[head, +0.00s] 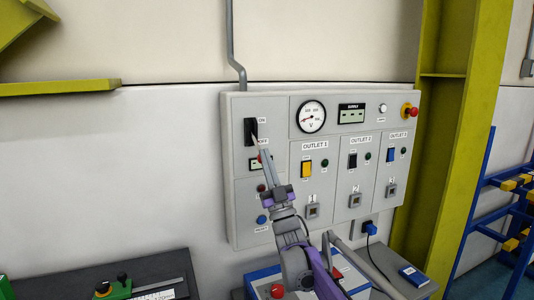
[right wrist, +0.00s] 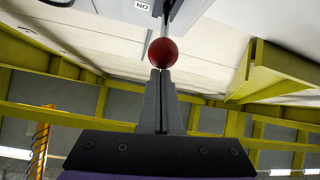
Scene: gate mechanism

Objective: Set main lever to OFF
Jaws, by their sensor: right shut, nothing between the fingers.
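The main lever's black slotted plate (head: 250,131) is at the upper left of the grey panel, with ON and OFF labels at its right. In the right wrist view the lever ends in a red ball knob (right wrist: 163,52) on a metal rod. My right gripper (head: 264,153) is shut and empty in front of the lever. Its fingertips (right wrist: 160,72) show just below the red ball in the wrist view; I cannot tell if they touch it. The gripper hides much of the lever in the head view, so its position is unclear. My left gripper is not in view.
The panel (head: 237,215) also carries a dial gauge (head: 311,117), a supply display (head: 351,114), several outlet switches and a red emergency button (head: 411,111). A yellow-green post (head: 440,130) stands at its right. The wall left of the panel is bare.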

